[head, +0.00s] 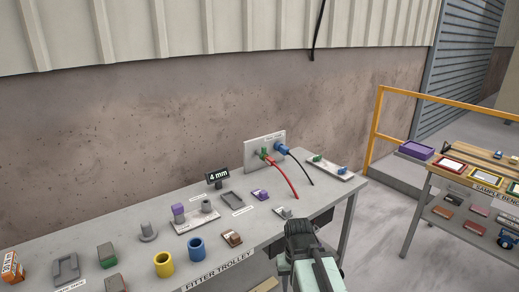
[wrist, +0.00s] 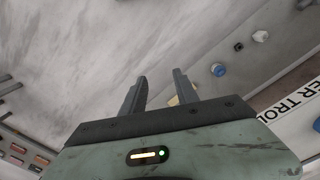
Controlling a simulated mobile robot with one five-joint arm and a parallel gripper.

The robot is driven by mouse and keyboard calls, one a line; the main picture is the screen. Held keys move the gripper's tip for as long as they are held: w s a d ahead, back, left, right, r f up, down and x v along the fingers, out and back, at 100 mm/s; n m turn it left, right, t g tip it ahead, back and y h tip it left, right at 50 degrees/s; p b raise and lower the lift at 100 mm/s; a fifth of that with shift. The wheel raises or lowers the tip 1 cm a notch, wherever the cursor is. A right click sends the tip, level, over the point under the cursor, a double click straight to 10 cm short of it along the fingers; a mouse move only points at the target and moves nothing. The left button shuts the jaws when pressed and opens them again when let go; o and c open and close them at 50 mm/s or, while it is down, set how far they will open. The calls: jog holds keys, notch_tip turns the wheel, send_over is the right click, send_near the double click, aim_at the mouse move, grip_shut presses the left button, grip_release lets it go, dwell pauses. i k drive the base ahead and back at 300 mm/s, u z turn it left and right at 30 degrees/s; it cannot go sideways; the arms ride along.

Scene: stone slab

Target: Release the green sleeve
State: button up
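A small green part (head: 264,154) sits on the pale upright panel (head: 279,138) at the back of the trolley, where a red cable (head: 284,176) meets it. It looks like a sleeve on a connector, but it is too small to tell its state. Another green piece (head: 316,158) is on a white strip at the right. My gripper (head: 303,226) is in front of the trolley's front edge, well short of the panel. In the wrist view my gripper (wrist: 158,82) has its two fingers apart with nothing held between them. No green sleeve shows there.
The trolley top (head: 225,222) holds a yellow sleeve (head: 163,265), a blue sleeve (head: 196,249), several blocks and a "4 mm" display (head: 217,177). A blue plug (head: 282,149) with a black cable is beside the green part. A sample bench (head: 470,185) stands at right.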

aim_at(264, 148)
jog(key=u, duration=0.1)
jog(key=k, duration=0.5)
jog(key=z, duration=0.9)
jog(key=i, duration=1.15)
jog(key=u, duration=1.9)
